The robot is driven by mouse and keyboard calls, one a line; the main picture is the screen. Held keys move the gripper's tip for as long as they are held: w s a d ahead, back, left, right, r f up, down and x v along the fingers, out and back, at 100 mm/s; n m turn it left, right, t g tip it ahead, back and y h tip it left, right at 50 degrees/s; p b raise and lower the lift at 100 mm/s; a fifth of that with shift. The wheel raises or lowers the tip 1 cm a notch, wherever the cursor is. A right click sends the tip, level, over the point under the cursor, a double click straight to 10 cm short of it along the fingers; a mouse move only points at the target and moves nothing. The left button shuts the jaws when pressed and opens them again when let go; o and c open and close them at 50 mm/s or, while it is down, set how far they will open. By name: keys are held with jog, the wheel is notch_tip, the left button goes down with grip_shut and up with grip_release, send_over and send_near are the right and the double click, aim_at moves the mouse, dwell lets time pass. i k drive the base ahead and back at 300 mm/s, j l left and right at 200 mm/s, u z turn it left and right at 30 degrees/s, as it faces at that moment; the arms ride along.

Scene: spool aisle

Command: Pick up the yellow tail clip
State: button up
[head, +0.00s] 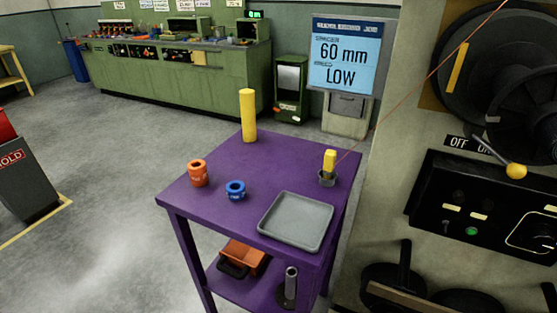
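A small yellow clip-like block (330,158) stands upright in a small dark grey holder (327,181) at the right side of the purple table (285,159). I take it to be the yellow tail clip. A thin red wire (420,87) runs from the upper right down to about this block. Whether the block grips the wire is too small to tell. My gripper is not in view.
A grey tray (296,221), a blue ring (235,190), an orange ring (198,173) and a tall yellow cylinder (248,115) are on the table. A machine panel (490,215) with a yellow-knobbed lever (515,171) stands close at right. Floor at left is open.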

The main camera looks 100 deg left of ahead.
aim_at(330, 158)
jog(key=u, duration=2.9)
